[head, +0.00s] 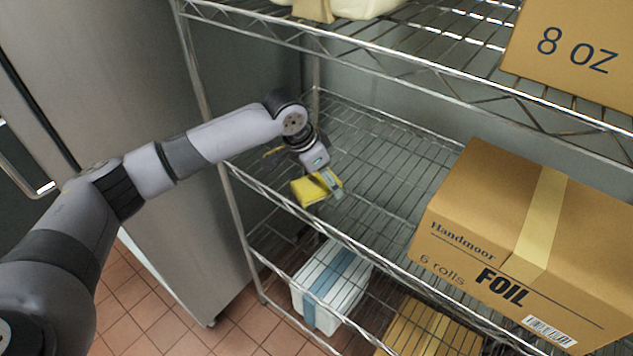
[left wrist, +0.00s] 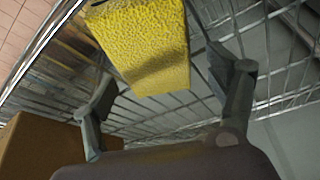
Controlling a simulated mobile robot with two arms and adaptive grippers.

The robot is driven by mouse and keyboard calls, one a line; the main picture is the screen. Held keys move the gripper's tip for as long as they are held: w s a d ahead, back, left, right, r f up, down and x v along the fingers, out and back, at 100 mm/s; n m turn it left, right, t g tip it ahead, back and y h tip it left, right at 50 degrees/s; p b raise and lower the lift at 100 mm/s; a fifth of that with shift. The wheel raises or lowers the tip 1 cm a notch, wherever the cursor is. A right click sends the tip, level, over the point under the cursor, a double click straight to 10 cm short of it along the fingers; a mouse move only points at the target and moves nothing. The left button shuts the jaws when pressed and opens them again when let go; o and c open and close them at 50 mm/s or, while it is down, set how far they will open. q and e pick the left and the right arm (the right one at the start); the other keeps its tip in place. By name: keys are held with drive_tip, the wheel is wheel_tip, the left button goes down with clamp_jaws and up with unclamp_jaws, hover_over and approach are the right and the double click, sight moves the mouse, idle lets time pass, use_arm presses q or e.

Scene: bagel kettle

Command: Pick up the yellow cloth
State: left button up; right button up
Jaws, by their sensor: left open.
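The yellow cloth (head: 309,191) lies on the middle wire shelf, near its left end and front edge. In the left wrist view the cloth (left wrist: 148,48) is a thick, textured yellow piece at the top, ahead of and partly between the spread fingers. My left gripper (head: 333,184) reaches in from the left and is just above and beside the cloth, hiding part of it. In the left wrist view the gripper (left wrist: 165,95) is open with nothing held between its fingertips. My right gripper is not in view.
A cardboard foil box (head: 480,240) stands on the shelf (head: 385,160) to the right. Another box (head: 575,50) sits on the upper shelf. A white and blue box (head: 333,285) is below. A steel cabinet (head: 150,220) stands left. The shelf between cloth and foil box is clear.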

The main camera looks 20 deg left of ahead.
use_arm(q)
drive_tip(key=shift+c, duration=0.4)
drive_tip(key=c, duration=1.1)
drive_tip(key=shift+r+b, duration=0.35)
drive_tip(key=shift+r, duration=0.15)
wheel_tip(320, 180, up, 2)
drive_tip(key=shift+r+b, duration=0.1)
drive_tip(key=shift+b, duration=0.4)
drive_tip(key=s+a+b, duration=0.4)
drive_tip(key=s+a, duration=0.8)
drive_tip(key=s, duration=0.1)
drive_tip(key=d+n+y, duration=0.1)
drive_tip(key=d+n, duration=0.1)
drive_tip(key=d, duration=0.1)
drive_tip(key=s+d+f+n+t+y, duration=0.1)
drive_tip(key=d+n, duration=0.1)
drive_tip(key=n, duration=0.1)
drive_tip(key=s+d+n+y, duration=0.1)
drive_tip(key=d+n, duration=0.2)
drive_tip(key=shift+d+f, duration=0.25)
drive_tip(key=shift+d, duration=0.1)
